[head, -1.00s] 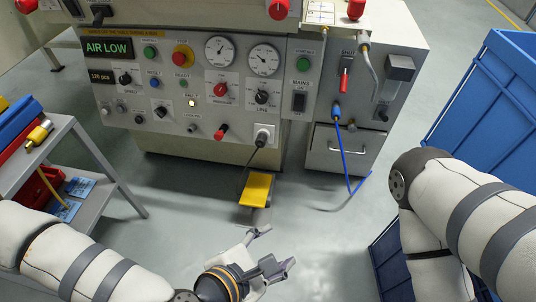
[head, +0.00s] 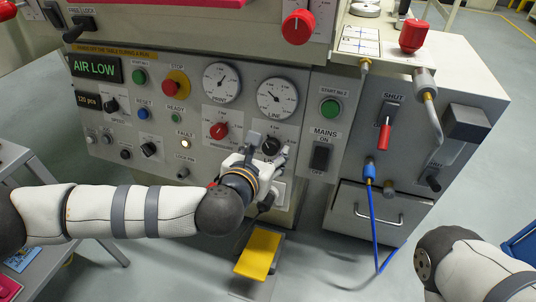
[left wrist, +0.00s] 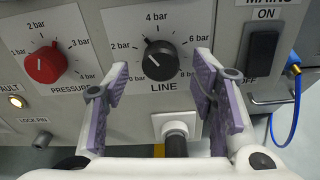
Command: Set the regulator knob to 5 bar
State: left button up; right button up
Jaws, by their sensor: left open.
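The black knob (head: 270,146) marked LINE sits on the grey panel below the LINE gauge (head: 276,97). In the left wrist view the fingers of the left gripper (left wrist: 160,83) stand apart on either side of and below the knob, with no contact visible. My right gripper is out of view.
A red PRESSURE knob (left wrist: 45,63) with a scale to 4 bar is left of the black knob. The MAINS switch (head: 320,156) is to the right. A plugged socket (left wrist: 176,127) is just below. A blue hose (head: 373,220) hangs at the right.

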pick_arm(q)
jog(key=shift+x, duration=0.85)
jog(key=shift+c, duration=0.5)
jog(key=c, duration=1)
jog(key=shift+c, duration=0.2)
jog(key=shift+r, duration=0.1)
